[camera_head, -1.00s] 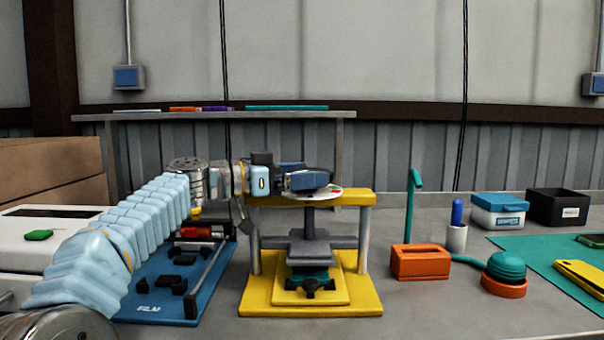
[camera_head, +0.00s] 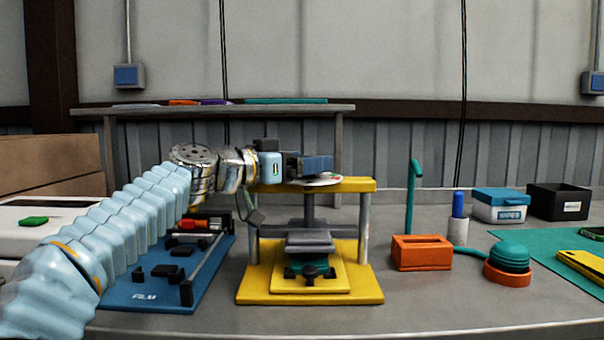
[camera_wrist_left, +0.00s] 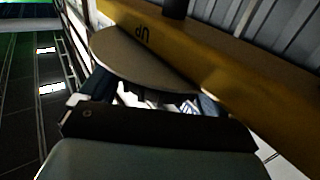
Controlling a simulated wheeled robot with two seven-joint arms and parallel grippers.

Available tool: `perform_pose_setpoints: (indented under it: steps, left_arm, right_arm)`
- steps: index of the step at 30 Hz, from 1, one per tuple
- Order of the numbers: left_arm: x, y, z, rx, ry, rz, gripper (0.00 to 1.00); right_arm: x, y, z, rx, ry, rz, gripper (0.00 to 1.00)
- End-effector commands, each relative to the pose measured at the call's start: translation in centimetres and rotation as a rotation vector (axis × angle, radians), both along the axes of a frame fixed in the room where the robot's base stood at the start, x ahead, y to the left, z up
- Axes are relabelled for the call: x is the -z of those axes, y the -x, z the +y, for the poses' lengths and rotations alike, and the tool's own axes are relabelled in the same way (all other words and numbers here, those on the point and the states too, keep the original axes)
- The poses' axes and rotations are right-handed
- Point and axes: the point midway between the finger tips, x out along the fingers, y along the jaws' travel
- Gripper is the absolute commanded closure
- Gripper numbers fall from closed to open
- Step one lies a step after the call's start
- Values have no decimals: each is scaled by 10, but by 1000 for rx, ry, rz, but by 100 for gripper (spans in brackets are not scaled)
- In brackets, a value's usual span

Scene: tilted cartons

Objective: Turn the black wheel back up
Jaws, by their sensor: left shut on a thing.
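The press has a yellow top beam (camera_head: 355,185), a grey plate (camera_head: 310,241) on a central column and a yellow base (camera_head: 255,296). My left gripper (camera_head: 318,167) reaches in from the left over the beam, above a pale disc (camera_head: 330,180) with red and green marks. The gripper is shut on the black wheel, which it mostly hides. In the left wrist view, dark parts of the wheel (camera_wrist_left: 150,97) show at the fingers (camera_wrist_left: 165,100), beside the pale disc (camera_wrist_left: 140,62) and an inverted "UP". My right gripper is not in view.
A blue board (camera_head: 150,303) with a rail stands left of the press. To the right are an orange box (camera_head: 422,256), a teal dome (camera_head: 510,257), a cup (camera_head: 458,232) and bins (camera_head: 558,204). Bare grey table lies in front of the press.

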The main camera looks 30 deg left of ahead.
Motion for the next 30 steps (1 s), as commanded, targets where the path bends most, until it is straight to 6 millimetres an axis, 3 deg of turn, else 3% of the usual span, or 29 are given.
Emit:
perform_pose_setpoints:
  steps: [15, 30]
  left_arm:
    - [-2, 1, -5, -327, -4, 5, 40]
    - [2, 0, -7, -389, 0, 5, 40]
  right_arm:
    - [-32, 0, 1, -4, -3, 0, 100]
    - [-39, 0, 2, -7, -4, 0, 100]
